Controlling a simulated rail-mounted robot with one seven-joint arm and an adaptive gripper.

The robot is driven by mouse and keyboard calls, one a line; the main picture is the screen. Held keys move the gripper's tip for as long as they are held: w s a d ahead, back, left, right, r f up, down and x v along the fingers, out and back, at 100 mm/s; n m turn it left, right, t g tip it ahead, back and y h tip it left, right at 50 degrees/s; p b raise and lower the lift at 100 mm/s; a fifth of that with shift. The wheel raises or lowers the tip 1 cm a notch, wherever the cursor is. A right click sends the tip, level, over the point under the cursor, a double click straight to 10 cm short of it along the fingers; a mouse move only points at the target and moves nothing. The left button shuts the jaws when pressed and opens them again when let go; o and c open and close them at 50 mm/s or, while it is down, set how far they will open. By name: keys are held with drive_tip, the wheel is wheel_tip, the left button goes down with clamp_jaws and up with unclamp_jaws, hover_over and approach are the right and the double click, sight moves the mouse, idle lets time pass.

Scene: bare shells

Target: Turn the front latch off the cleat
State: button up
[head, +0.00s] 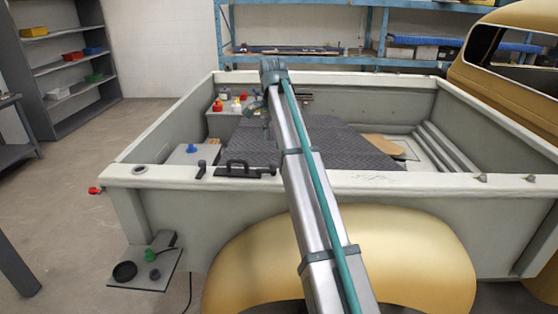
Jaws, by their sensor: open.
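A black latch-like fitting (243,167) with a raised curved bar sits on the top of the near wall of the truck bed, left of my arm. A small black upright piece (201,169) stands just left of it; I cannot tell which part is the cleat or whether the latch is engaged on it. My arm reaches over the near wall into the bed. What looks like my gripper (253,107) shows at the arm's far end, partly hidden behind the arm. It is apart from the black fitting, farther back, and its jaws are open.
The pale truck bed (366,181) has a dark ribbed mat (325,147) inside. Bottles (225,96) and a box with a blue knob (192,149) stand at its left. A small shelf (150,270) with knobs hangs outside, beside the gold fender (420,245).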

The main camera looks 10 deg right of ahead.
sight(273, 163)
wheel_tip(273, 163, down, 9)
drive_tip(key=p, duration=0.2)
drive_tip(key=shift+r+p, duration=0.2)
drive_tip(key=shift+p, duration=0.2)
clamp_jaws()
